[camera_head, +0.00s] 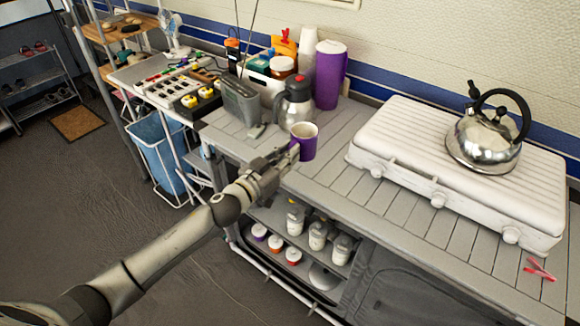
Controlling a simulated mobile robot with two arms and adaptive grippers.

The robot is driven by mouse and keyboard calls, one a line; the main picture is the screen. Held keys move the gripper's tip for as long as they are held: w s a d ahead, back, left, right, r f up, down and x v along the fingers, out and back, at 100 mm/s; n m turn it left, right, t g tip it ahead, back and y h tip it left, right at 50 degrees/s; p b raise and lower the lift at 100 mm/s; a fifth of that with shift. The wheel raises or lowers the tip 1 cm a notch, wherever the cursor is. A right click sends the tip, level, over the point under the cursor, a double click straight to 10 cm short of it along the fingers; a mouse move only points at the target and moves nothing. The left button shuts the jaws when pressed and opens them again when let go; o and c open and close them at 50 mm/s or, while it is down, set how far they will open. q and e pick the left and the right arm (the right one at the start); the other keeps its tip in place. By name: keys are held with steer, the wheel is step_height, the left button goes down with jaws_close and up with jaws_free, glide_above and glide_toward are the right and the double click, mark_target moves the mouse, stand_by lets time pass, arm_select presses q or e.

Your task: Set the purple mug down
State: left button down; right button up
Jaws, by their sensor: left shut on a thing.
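The purple mug (308,149) has a pale rim and stands upright at the counter's front part, left of the white stove. My left gripper (291,154) is shut on the mug at its left side. The fingers hide part of that side. I cannot tell whether the mug's base touches the slatted grey counter (330,180) or is slightly above it. My right gripper does not show.
A steel flask with a red lid (295,100) stands close behind the mug, with a tall purple container (328,76) behind. A grey radio (240,101) is to the left. The white stove (400,150) carries a kettle (484,138).

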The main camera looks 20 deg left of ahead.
arm_select(q)
steer(key=w+f, duration=0.1)
steer(key=w+f+b, duration=0.1)
steer(key=f, duration=0.1)
steer(key=w+f, duration=0.1)
steer(key=shift+w+a+f, duration=0.2)
steer(key=shift+a, duration=0.15)
steer(key=shift+w+f+b, duration=0.2)
steer(key=shift+f+b, duration=0.6)
steer(key=shift+f, duration=0.95)
steer(key=shift+f, duration=0.15)
steer(key=c, duration=1.5)
jaws_free()
steer(key=shift+s+a, duration=0.1)
steer(key=shift+s, duration=0.1)
steer(key=v, duration=1.1)
steer(key=shift+s+a, duration=0.1)
steer(key=shift+s, duration=0.25)
